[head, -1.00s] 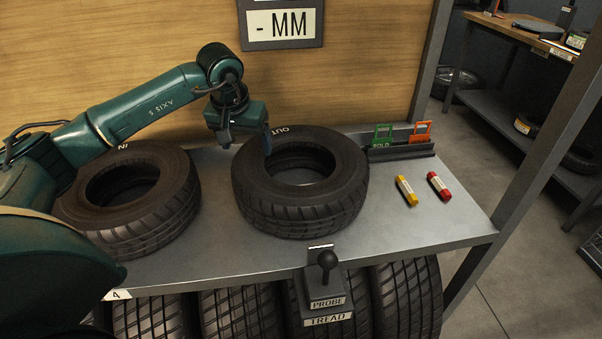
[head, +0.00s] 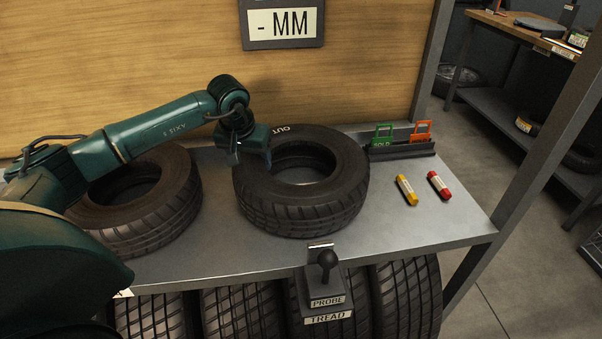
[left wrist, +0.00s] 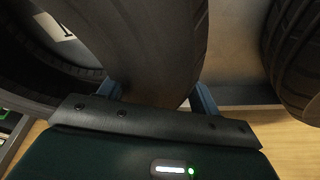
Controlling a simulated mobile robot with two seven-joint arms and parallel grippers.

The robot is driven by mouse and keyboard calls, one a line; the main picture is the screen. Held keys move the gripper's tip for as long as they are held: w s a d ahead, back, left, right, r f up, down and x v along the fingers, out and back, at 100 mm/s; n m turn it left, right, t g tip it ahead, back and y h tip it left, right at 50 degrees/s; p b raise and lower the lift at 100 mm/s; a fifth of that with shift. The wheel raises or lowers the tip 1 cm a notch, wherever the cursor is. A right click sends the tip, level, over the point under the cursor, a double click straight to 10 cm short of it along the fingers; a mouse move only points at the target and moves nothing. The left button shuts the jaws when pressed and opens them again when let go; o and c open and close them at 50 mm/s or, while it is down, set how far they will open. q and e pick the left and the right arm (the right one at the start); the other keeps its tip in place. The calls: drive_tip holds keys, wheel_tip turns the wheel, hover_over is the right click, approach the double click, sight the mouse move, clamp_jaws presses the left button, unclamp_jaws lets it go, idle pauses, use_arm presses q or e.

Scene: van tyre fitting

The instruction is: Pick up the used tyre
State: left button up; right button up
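A black tyre marked OUT (head: 338,205) lies flat on the metal shelf, right of a second black tyre (head: 165,228). The task's "used tyre" seems to be the OUT one. My left gripper (head: 253,158) is down at the OUT tyre's left rear wall. In the left wrist view, the fingers (left wrist: 158,96) stand apart on either side of that wall (left wrist: 155,45), one on the hole side and one outside. The fingertips are largely hidden and no firm grip shows. My right gripper is out of view.
The shelf (head: 230,250) holds a yellow stick (head: 406,190), a red stick (head: 439,186) and a rack (head: 403,151) with green and orange tags. A tread probe (head: 326,285) stands at the front edge. More tyres (head: 405,300) stand below. A wooden back panel rises behind.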

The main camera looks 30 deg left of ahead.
use_arm(q)
drive_tip(key=c, duration=1.2)
drive_tip(key=shift+w+r, duration=0.1)
drive_tip(key=shift+r, duration=0.05)
drive_tip(key=shift+c, duration=0.4)
